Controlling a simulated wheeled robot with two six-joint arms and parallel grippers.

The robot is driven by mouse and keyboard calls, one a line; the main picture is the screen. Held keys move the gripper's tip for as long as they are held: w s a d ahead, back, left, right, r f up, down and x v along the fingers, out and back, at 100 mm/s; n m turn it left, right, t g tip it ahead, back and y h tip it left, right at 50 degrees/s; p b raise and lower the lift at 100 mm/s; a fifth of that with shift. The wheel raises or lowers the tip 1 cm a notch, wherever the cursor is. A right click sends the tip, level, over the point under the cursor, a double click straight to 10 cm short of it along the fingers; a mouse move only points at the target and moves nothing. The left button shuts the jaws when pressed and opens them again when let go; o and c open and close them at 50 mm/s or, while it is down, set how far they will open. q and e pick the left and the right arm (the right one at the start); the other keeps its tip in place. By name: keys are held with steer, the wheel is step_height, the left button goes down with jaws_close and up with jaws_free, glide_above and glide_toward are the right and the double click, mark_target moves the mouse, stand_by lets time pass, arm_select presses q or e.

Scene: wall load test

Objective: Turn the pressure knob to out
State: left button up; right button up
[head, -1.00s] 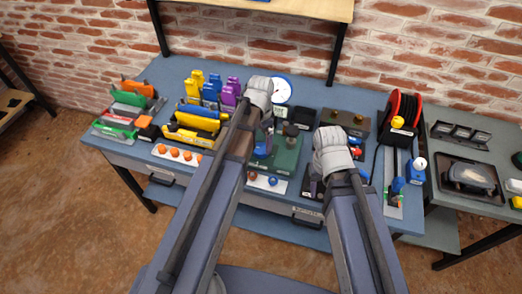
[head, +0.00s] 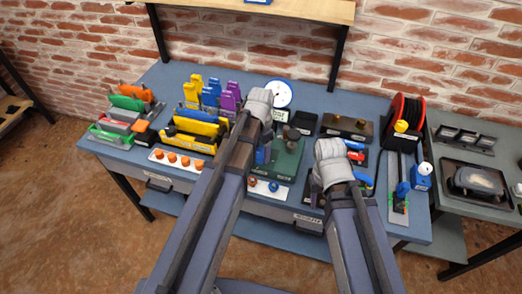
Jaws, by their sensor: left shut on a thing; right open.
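A green unit (head: 288,160) stands mid-bench, with a dark round knob (head: 291,133) on top. A blue part (head: 262,155) shows at its left side, partly behind my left arm; it looks like the pressure knob, but its markings are too small to read. My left gripper (head: 265,143) is at this blue part and shut on it, its fingers mostly hidden by my wrist. A white round gauge (head: 279,94) stands behind the unit. My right gripper (head: 322,188) is open, mostly hidden under its wrist, over the bench right of the green unit.
Yellow, blue and purple clamps (head: 210,92) and a yellow holder (head: 194,128) stand left of my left arm. A red reel (head: 403,115) and a blue bottle (head: 421,178) are at the right. A panel with orange knobs (head: 178,160) lies at the front left.

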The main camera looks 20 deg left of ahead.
arm_select(q)
steer(key=c, duration=0.7)
steer(key=n, duration=0.8)
steer(key=shift+n, duration=0.3)
steer(key=n, duration=0.4)
steer(key=shift+n, duration=2)
